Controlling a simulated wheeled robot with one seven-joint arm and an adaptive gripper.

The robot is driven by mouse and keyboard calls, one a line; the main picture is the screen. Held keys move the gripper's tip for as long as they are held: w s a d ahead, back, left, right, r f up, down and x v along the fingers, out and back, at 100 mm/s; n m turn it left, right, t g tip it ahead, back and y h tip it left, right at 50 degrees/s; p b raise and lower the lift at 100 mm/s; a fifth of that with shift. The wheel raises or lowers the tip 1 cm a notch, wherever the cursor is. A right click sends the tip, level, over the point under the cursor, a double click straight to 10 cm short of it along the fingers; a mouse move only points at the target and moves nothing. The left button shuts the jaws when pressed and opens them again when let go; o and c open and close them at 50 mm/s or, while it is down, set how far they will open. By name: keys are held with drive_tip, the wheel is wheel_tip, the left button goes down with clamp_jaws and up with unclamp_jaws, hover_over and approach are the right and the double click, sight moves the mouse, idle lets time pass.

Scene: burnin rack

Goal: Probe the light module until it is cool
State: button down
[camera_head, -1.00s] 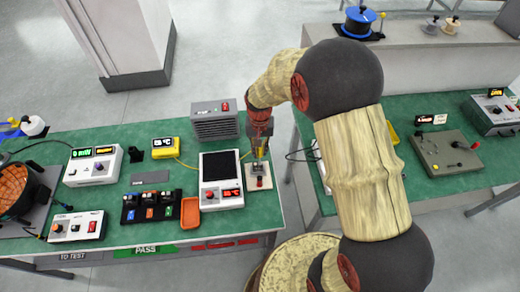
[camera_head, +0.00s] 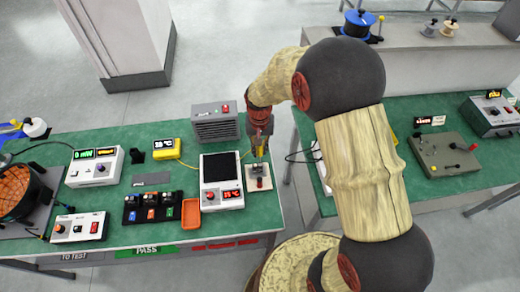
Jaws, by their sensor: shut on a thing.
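My gripper (camera_head: 260,133) is over the right end of the left green bench, shut on a thin yellow probe (camera_head: 260,148) that points down. Below it is a small pale fixture (camera_head: 259,184) with a dark block and a red button. The gripper hides part of this fixture, and I cannot tell whether the probe tip touches it. A yellow thermometer (camera_head: 166,148) with a lit °C display stands further left, with a yellow lead running towards the probe. Several small modules with red, blue and green parts sit in a black rack (camera_head: 130,214); I cannot make out which thing is the light module.
A white tester (camera_head: 221,170) with a black panel and red display stands just left of the fixture. A grey vented box (camera_head: 214,122) is behind it. An orange tray (camera_head: 191,213) lies in front. A second bench (camera_head: 440,199) stands right, beyond a gap.

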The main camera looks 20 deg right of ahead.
drive_tip(key=shift+r+p, duration=1.45)
drive_tip(key=shift+r, duration=0.95)
drive_tip(key=shift+s+f, duration=0.1)
idle(0.7)
